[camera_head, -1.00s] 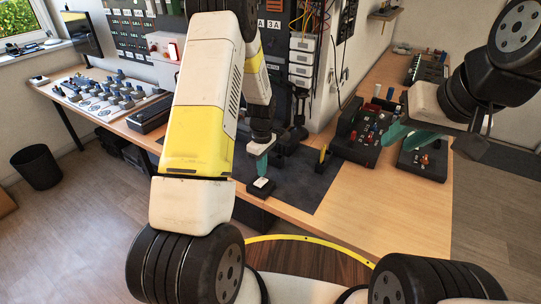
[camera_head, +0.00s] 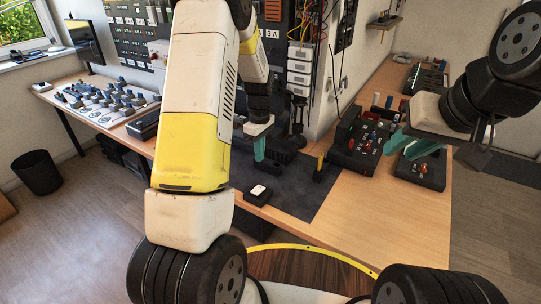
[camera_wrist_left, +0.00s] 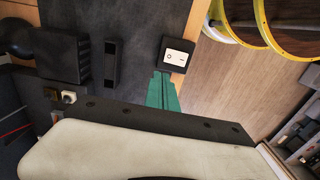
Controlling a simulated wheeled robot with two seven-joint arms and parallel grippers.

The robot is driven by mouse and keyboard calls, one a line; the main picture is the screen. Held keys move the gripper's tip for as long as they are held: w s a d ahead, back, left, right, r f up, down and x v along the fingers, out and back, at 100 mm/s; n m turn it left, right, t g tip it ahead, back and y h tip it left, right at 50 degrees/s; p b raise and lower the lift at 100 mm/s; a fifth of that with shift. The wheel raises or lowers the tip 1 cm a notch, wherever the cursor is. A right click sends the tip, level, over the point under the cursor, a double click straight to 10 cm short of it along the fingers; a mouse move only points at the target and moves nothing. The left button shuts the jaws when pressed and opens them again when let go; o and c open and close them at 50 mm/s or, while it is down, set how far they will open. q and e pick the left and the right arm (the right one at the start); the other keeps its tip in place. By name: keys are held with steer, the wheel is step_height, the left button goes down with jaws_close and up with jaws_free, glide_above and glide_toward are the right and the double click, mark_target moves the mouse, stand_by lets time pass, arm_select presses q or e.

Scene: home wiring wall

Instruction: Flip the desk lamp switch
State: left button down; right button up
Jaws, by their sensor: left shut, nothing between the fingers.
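The desk lamp switch (camera_head: 257,194) is a small black box with a white rocker, on the dark mat near the desk's front edge. It also shows in the left wrist view (camera_wrist_left: 176,57), just beyond the fingertips. My left gripper (camera_head: 260,158) is shut and empty, its teal fingers pointing down above the mat, behind the switch and apart from it in the head view. The fingers also show in the left wrist view (camera_wrist_left: 162,80). Which way the rocker is tipped is too small to tell. My right gripper (camera_head: 412,144) looks open and empty over the desk's right part.
A yellow upright piece (camera_head: 320,164) on a black base stands right of the switch. A dark red and black block with knobs (camera_head: 357,142) and a black control box (camera_head: 421,172) stand on the right. The mat (camera_head: 285,190) around the switch is mostly clear.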

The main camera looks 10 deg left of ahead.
arm_select(q)
steer(key=shift+w+d+r, duration=0.1)
steer(key=shift+w+r, duration=0.05)
steer(key=shift+r, duration=0.75)
steer(key=shift+w+d+r, duration=0.1)
steer(key=shift+w+r, duration=0.05)
steer(key=shift+r, duration=0.75)
steer(key=shift+w+d+r, duration=0.1)
steer(key=shift+w+r, duration=0.05)
steer(key=shift+r, duration=0.75)
